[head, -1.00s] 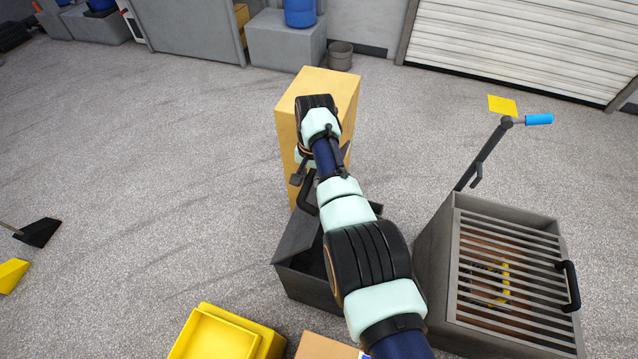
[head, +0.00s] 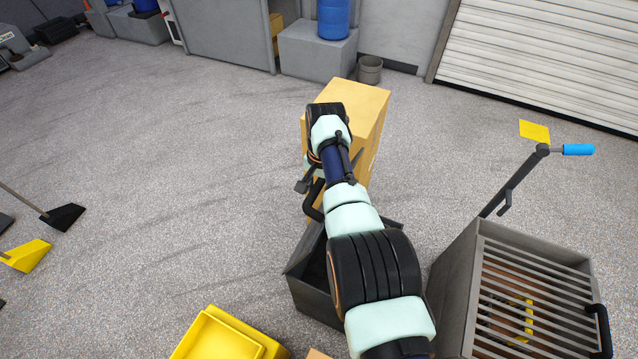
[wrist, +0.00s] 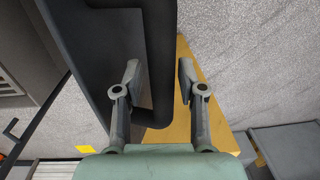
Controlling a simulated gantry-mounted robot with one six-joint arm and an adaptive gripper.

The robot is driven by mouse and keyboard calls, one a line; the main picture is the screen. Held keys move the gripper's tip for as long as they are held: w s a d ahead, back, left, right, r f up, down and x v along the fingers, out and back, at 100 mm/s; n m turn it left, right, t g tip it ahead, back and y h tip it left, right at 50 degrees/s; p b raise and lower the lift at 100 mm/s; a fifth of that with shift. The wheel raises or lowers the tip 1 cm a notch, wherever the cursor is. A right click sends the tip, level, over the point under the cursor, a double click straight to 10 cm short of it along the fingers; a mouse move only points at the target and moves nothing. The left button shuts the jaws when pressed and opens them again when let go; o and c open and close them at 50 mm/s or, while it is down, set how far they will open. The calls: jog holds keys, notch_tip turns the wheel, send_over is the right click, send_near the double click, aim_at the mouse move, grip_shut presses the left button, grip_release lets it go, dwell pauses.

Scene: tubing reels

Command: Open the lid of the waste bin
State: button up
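The waste bin (head: 312,298) is a dark grey box standing on the floor in the middle of the head view, partly behind my arm. Its dark inside shows at the top. A thick black bar handle (head: 312,203) rises above its far side. In the wrist view the lid (wrist: 105,60) is a dark panel on the left, and its curved handle (wrist: 160,50) runs down between my fingers. My gripper (wrist: 160,78) is open, one finger on each side of the handle. I cannot tell whether either finger touches it. My arm hides the lid's hinge side.
A tall yellow-tan box (head: 355,100) stands just behind the bin. A yellow container (head: 225,335) is at the front. Floor on the left is mostly free.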

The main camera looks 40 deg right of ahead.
jog(key=shift+w+d+r, duration=0.1)
jog(key=shift+r, duration=0.15)
jog(key=shift+r, duration=0.1)
jog(key=r, duration=1.1)
jog(key=shift+s+d+r, duration=0.25)
jog(key=shift+s+r, duration=0.1)
jog(key=shift+c, duration=0.2)
